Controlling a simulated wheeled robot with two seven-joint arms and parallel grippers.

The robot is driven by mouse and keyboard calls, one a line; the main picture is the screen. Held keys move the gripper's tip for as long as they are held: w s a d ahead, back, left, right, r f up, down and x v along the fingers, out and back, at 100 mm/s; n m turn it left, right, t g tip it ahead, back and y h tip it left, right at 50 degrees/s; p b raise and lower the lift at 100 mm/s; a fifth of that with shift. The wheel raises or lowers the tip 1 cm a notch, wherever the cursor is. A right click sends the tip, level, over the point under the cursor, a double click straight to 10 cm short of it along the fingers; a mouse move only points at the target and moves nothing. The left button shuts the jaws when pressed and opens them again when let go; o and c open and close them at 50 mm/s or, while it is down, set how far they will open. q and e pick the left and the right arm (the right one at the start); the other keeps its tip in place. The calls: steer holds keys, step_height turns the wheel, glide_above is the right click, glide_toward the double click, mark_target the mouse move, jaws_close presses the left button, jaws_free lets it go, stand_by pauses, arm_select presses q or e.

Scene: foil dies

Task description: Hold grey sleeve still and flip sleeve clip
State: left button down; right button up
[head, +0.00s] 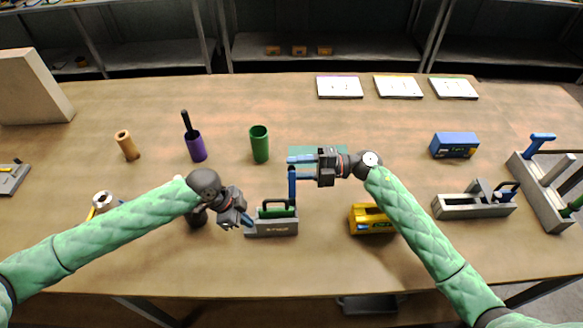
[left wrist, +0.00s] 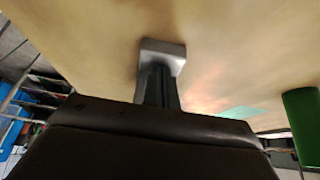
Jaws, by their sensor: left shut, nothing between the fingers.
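The grey sleeve, as I take it, is the grey block-like holder (head: 272,228) at the front middle of the table, with a green part (head: 274,211) and a dark loop handle on top. A blue lever (head: 292,187) stands upright at its right end and looks like the clip. My left gripper (head: 248,221) is shut and empty at the holder's left end; I cannot tell if it touches.
A yellow box (head: 370,219) stands right of the holder. Green (head: 260,144), purple (head: 196,147) and brown (head: 127,145) cylinders stand behind. Another grey fixture (head: 473,206) and a blue box (head: 454,145) are at the right. White cards lie at the back.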

arm_select(q)
steer(key=shift+s+f, duration=0.1)
steer(key=shift+f, duration=0.05)
arm_select(e)
steer(key=shift+a, duration=0.75)
steer(key=shift+c, duration=0.2)
jaws_close()
